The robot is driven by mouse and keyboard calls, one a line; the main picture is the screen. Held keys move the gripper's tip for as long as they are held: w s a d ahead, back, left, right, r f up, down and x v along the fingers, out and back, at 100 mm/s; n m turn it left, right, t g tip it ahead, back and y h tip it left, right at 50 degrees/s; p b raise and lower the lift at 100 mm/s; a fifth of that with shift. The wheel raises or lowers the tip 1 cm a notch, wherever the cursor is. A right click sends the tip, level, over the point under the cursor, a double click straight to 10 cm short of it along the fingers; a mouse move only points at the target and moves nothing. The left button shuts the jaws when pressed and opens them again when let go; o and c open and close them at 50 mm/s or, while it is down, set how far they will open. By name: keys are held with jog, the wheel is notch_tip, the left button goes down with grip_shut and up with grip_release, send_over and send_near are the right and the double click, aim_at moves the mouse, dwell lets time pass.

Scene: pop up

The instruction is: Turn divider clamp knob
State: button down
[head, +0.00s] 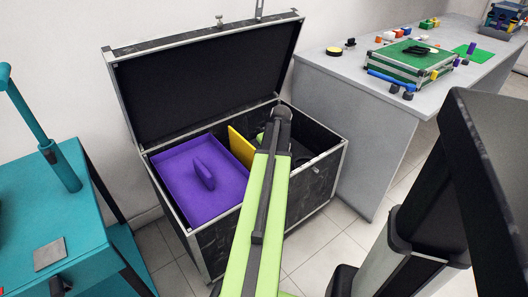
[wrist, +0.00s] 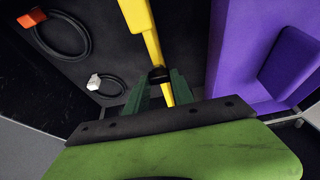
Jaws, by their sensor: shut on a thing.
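The yellow divider (head: 241,147) stands upright inside the open black case (head: 318,197), to the right of the purple panel (head: 222,187). In the wrist view the divider (wrist: 138,16) runs from the top edge down to between my fingers. A small black clamp knob (wrist: 158,75) sits on the divider's line. My gripper (wrist: 159,82), with dark green fingers, is shut on the knob, one finger on each side. In the head view my arm covers most of the gripper and the knob. The knob's turn angle cannot be told.
The purple panel has a raised purple grip (head: 203,174). Coiled black cables with an orange plug (wrist: 32,18) and a white plug (wrist: 94,82) lie on the other side of the divider. The case lid (head: 205,75) stands open. A teal table (head: 85,215) and a grey table (head: 335,115) flank the case.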

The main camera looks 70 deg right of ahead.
jog(key=shift+w, duration=0.2)
dwell(0.3)
jog(key=c, duration=1.1)
grip_release()
jog(key=shift+s, duration=0.1)
jog(key=p+v, duration=1.6)
jog(key=v, duration=0.1)
jog(key=shift+s+d+r, duration=0.1)
jog(key=shift+r, duration=0.15)
jog(key=shift+f, duration=0.1)
